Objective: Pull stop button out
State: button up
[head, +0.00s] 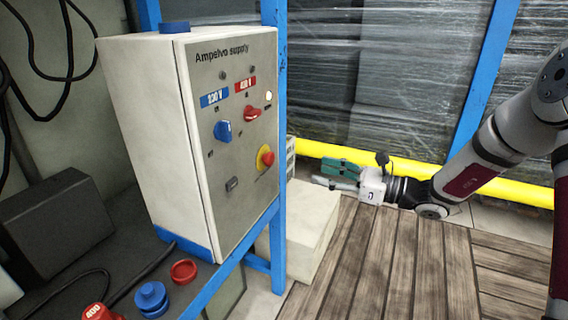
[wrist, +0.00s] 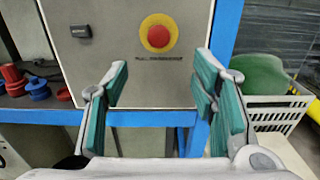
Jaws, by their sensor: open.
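The stop button (head: 267,158) is a red round knob on a yellow collar, low on the right of the supply box's front panel. In the wrist view the stop button (wrist: 158,35) shows face-on, above and between my fingers. My gripper (head: 338,175) stands to the right of the panel in the head view, apart from it. In the wrist view my gripper (wrist: 160,92) has its green-padded fingers wide apart with nothing between them. The supply box (head: 140,120) stands upright, with a blue selector (head: 222,131) and a red selector (head: 252,114) above the button.
A blue frame post (head: 273,60) runs beside the box. Blue plugs (head: 151,298) and a red ring (head: 184,271) lie on the bench in front. A yellow rail (head: 420,172) and wrapped goods are behind my arm. A pale crate (wrist: 270,115) stands right in the wrist view.

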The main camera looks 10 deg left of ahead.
aim_at(273, 160)
jog(key=b+x, duration=0.3)
jog(key=x, duration=1)
jog(key=shift+a+b, duration=0.2)
jog(key=shift+b, duration=0.1)
